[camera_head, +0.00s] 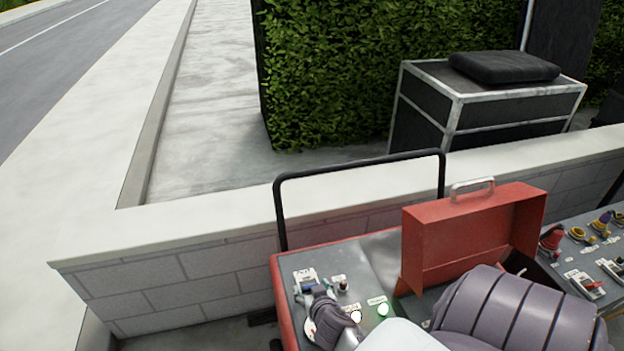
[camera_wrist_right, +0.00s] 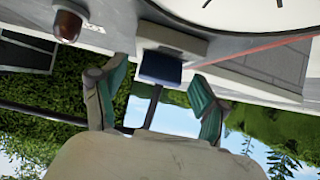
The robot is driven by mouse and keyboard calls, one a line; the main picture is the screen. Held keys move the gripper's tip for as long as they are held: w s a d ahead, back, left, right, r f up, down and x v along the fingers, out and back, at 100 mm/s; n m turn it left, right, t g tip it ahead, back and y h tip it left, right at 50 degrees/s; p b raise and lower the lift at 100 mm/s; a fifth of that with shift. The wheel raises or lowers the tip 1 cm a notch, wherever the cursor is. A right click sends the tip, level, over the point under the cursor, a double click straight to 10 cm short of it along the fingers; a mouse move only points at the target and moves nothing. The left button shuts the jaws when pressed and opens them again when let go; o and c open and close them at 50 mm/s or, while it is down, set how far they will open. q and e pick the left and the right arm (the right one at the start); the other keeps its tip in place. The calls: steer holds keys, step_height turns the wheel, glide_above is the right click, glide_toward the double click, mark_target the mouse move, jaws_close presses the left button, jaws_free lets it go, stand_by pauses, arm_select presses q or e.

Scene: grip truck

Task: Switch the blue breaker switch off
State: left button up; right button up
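The blue breaker switch (camera_head: 309,286) sits on a light housing at the left end of the grey control panel in the head view. In the right wrist view the blue switch (camera_wrist_right: 160,68) is a dark blue block projecting from its pale base. My right gripper (camera_head: 316,292) is right at the switch, partly covering it. In the wrist view its two teal-padded fingers (camera_wrist_right: 157,82) are spread, one on each side of the blue switch, with gaps visible on both sides. My left gripper is not in view.
A black rail (camera_head: 360,165) rises behind the panel. More switches (camera_head: 588,285) are at far right.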

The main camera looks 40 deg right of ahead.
steer(key=v, duration=1.2)
stand_by(0.5)
